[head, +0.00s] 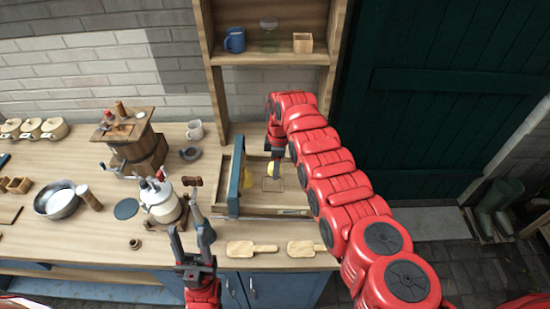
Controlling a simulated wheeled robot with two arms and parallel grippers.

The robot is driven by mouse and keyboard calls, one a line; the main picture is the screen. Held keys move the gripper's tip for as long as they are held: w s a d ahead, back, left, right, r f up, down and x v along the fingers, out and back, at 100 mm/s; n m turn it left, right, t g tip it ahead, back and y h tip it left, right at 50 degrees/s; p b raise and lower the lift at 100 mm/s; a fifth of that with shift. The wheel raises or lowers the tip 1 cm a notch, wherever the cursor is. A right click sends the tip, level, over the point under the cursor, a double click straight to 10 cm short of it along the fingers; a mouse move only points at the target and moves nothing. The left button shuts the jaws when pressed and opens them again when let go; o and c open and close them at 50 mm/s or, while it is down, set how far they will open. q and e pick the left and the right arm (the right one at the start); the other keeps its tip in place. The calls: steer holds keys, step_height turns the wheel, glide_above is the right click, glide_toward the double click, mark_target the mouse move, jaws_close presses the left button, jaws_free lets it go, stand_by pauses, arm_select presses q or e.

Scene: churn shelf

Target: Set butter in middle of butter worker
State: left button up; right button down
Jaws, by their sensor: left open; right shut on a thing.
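The butter worker (290,210) is a shallow wooden tray on the counter, with an upright blue-edged part (236,178) across its left side. My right gripper (275,163) reaches down over the tray and is shut on a small yellow piece of butter (271,169), mostly hidden by the gripper. A square outline (273,184) shows on the tray floor just below it. My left gripper (190,235) is open and empty at the counter's front, left of the tray.
A metal and wood hand-cranked vessel (161,203) stands just behind my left gripper. Two wooden paddles (250,249) lie in front of the tray. A shelf (270,58) rises behind.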

mark_target(275, 184)
steer(key=shift+a+f+b, duration=0.2)
steer(key=shift+f+b, duration=0.15)
steer(key=shift+f, duration=0.1)
step_height(275, 184, down, 3)
steer(key=b, duration=0.2)
steer(key=shift+b, duration=0.35)
steer(key=shift+a+f+b, duration=0.1)
steer(key=shift+f+b, duration=0.4)
steer(key=shift+b, duration=0.15)
steer(key=shift+r+b, duration=0.1)
steer(key=shift+b, duration=0.35)
stand_by(0.5)
steer(key=shift+f+b, duration=0.7)
stand_by(0.4)
steer(key=shift+r, duration=0.1)
stand_by(0.5)
